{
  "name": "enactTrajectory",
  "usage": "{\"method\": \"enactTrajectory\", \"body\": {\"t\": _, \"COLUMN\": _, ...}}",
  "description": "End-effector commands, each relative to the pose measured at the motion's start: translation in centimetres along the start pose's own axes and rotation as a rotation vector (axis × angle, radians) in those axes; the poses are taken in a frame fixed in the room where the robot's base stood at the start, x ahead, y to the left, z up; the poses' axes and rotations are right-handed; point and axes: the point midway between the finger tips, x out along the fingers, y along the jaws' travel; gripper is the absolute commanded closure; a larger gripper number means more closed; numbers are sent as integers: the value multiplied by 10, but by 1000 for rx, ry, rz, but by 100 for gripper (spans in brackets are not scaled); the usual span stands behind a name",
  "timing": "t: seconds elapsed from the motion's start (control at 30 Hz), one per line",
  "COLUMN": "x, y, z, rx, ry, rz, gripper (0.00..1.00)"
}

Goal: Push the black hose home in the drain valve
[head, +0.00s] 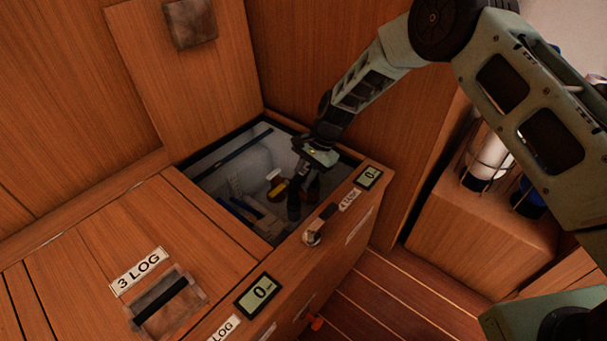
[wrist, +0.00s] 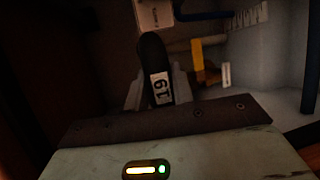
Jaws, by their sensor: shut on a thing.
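My gripper (head: 303,190) reaches down into the open locker at its right front corner. A yellow part (wrist: 198,62), seen beside the hose, also shows in the head view (head: 278,188) left of my gripper. I cannot make out for certain which part is the drain valve. The hose's far end is hidden.
The locker opening (head: 183,165) has wooden rims on all sides, with its raised lid (head: 165,75) behind. A closed hatch marked 3 LOG (head: 138,270) lies to the left. Small displays (head: 258,295) sit along the front edge. A caged lamp (head: 487,160) stands at the right.

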Motion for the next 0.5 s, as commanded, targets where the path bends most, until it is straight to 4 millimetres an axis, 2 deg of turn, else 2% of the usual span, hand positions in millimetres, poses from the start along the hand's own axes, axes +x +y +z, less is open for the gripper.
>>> {"method": "enactTrajectory", "body": {"t": 0.47, "x": 6, "y": 2, "z": -2, "rx": 0, "ry": 0, "rz": 1, "gripper": 100}}
{"method": "enactTrajectory", "body": {"t": 0.5, "x": 6, "y": 2, "z": -2, "rx": 0, "ry": 0, "rz": 1, "gripper": 70}}
